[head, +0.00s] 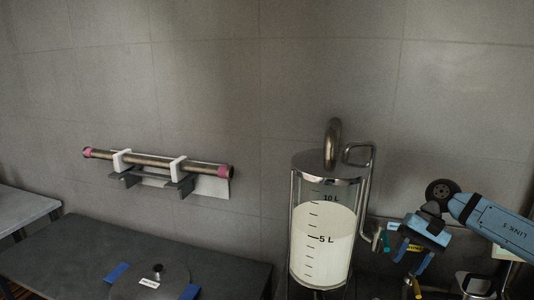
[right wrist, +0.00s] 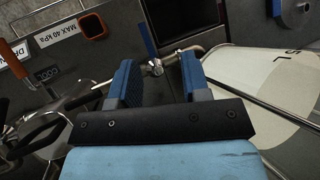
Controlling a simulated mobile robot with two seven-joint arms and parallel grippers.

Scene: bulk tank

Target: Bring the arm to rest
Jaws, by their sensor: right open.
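My right arm comes in from the right in the head view. Its right gripper (head: 410,268) points down beside the right side of the clear tank (head: 323,235). In the right wrist view the two blue fingers of the right gripper (right wrist: 161,78) stand apart with nothing held between them. A metal pipe fitting with a blue lever (right wrist: 149,38) shows just beyond the fingers. I cannot tell how near it is. The tank holds pale liquid, its level between the 5 L and 10 L marks. My left gripper is not in view.
A pipe with pink ends (head: 155,162) lies in a wall bracket at left. A dark table (head: 60,262) carries a round metal lid (head: 150,284) between blue blocks. A panel with a "MAX 40 kPa" label (right wrist: 65,31) and an orange handle (right wrist: 13,52) shows in the wrist view.

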